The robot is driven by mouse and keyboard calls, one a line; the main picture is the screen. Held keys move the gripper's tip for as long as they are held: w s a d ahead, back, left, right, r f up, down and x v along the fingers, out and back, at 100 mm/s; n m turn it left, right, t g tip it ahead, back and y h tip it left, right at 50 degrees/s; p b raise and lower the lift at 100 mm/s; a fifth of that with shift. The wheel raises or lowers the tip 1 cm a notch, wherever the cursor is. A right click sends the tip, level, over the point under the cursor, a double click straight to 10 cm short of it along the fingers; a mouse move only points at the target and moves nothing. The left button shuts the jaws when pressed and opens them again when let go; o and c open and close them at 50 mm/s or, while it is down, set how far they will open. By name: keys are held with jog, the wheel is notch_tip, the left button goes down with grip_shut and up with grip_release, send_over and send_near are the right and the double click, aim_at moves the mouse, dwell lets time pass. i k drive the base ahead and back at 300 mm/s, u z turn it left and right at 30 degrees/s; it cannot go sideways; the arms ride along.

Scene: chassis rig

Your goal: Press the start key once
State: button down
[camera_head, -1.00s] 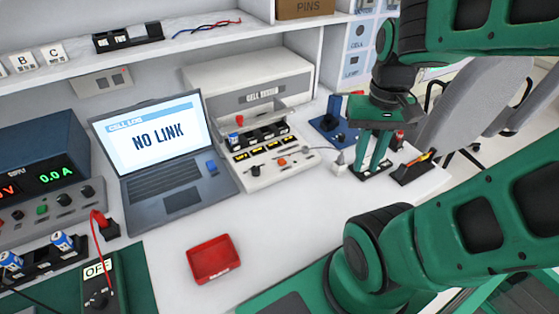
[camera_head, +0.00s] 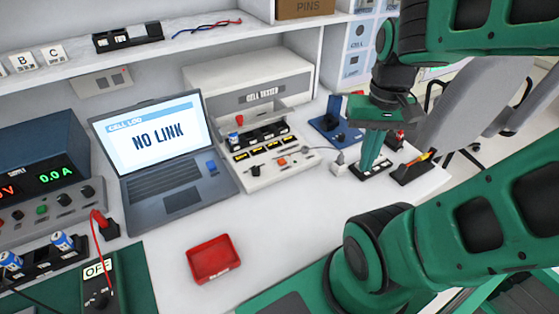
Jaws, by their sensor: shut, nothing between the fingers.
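The cell tester (camera_head: 248,93) stands at the back of the bench, with a pale control panel (camera_head: 262,178) in front. The panel carries a row of small yellow-lit displays (camera_head: 262,148), an orange-red button (camera_head: 281,161) and a pale knob. No lettering by the button is readable, so I cannot tell if it is the start key.
A laptop (camera_head: 160,158) reading NO LINK stands left of the tester. A red tray (camera_head: 213,259) lies on clear white bench in front. A blue fixture (camera_head: 336,122) and white plug (camera_head: 338,165) are near my gripper. A power supply (camera_head: 40,160) is far left.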

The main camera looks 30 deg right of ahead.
aim_at(281, 162)
jog(key=u, duration=0.05)
jog(key=k, duration=1.45)
jog(key=z, duration=0.6)
jog(key=i, duration=1)
